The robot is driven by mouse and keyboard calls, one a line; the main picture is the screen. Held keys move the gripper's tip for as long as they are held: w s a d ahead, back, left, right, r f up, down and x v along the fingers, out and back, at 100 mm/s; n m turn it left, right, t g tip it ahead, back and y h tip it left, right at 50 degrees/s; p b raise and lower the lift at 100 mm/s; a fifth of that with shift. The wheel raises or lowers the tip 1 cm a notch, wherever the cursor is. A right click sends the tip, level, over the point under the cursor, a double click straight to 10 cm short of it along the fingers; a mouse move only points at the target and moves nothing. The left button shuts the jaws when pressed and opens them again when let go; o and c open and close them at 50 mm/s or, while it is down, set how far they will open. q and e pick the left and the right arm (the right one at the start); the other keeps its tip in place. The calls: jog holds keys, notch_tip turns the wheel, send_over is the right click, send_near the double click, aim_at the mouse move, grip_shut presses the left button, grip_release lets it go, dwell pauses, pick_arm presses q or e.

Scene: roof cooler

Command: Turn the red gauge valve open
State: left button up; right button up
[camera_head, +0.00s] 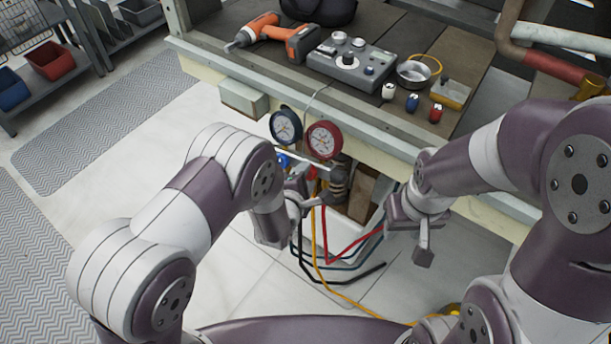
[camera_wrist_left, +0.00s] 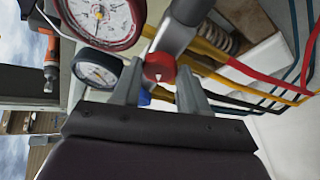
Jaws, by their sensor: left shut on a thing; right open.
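The red gauge valve (camera_wrist_left: 159,70) is a small red knob between the fingers of my left gripper (camera_wrist_left: 158,88), which is shut on it in the left wrist view. In the head view the red knob (camera_head: 312,172) shows just beyond my left gripper (camera_head: 305,200), partly hidden by it. Above it hang a red gauge (camera_head: 323,140) and a blue gauge (camera_head: 286,126). A blue knob (camera_head: 283,160) sits to the left, partly hidden. My right gripper (camera_head: 408,235) is open and empty, to the right of the hoses.
Red, yellow and dark hoses (camera_head: 326,250) hang below the gauges. The workbench (camera_head: 400,140) behind holds an orange drill (camera_head: 270,38), a grey control box (camera_head: 350,65), a metal bowl (camera_head: 413,73) and small bottles. Open floor (camera_head: 110,150) lies to the left.

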dwell(0.4)
pick_arm(q)
jog(key=o, duration=1.1)
jog(key=shift+c, duration=0.2)
jog(key=p+v, duration=0.1)
jog(key=v, duration=1.1)
jog(key=shift+s, duration=0.25)
jog(key=shift+a+r, duration=0.1)
